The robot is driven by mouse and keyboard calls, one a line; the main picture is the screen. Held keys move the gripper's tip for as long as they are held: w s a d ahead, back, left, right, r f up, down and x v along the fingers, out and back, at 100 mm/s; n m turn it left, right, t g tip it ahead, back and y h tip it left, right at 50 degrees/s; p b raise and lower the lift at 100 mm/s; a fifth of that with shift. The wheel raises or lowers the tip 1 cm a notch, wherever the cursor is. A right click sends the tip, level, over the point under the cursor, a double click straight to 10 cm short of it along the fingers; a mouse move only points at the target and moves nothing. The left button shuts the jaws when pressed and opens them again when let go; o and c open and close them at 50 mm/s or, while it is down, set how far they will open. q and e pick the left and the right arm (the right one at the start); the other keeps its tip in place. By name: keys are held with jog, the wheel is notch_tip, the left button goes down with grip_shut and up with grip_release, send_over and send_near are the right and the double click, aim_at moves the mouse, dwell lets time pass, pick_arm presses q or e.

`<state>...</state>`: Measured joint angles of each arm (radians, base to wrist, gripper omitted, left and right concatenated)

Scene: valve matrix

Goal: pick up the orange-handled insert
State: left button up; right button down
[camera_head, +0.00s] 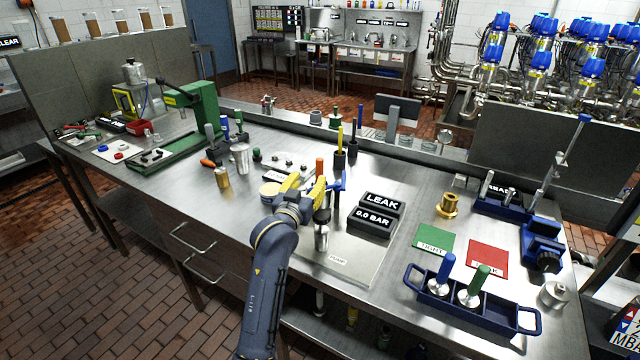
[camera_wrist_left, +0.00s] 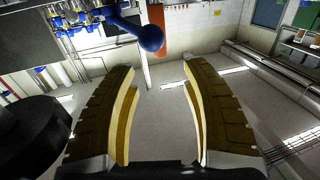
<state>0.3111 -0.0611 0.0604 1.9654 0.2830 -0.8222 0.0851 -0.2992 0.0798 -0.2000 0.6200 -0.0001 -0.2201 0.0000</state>
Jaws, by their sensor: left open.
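The orange handle (camera_head: 320,167) of the insert stands upright near the middle of the bench, above a dark and steel body (camera_head: 321,236). My left gripper (camera_head: 304,186) is open and empty, just left of this handle, its yellow fingers close to it. A blue lever (camera_head: 338,184) is right beside the handle. In the left wrist view my open fingers (camera_wrist_left: 158,85) frame bare grey surface. The orange handle also shows there at the top (camera_wrist_left: 156,14), beyond the fingertips, with a blue ball end (camera_wrist_left: 151,38) by it. The insert's lower part is partly hidden by my gripper.
A blue tray (camera_head: 510,318) holds a blue-handled insert (camera_head: 443,272) and a green-handled insert (camera_head: 476,285). Black LEAK and 0.0 BAR displays (camera_head: 378,207) stand to the right. Another orange handle (camera_head: 208,163) lies left.

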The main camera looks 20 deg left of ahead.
aim_at(318, 165)
pick_arm(q)
jog(key=shift+w, duration=5.4)
jog(key=shift+o, duration=0.2)
grip_shut()
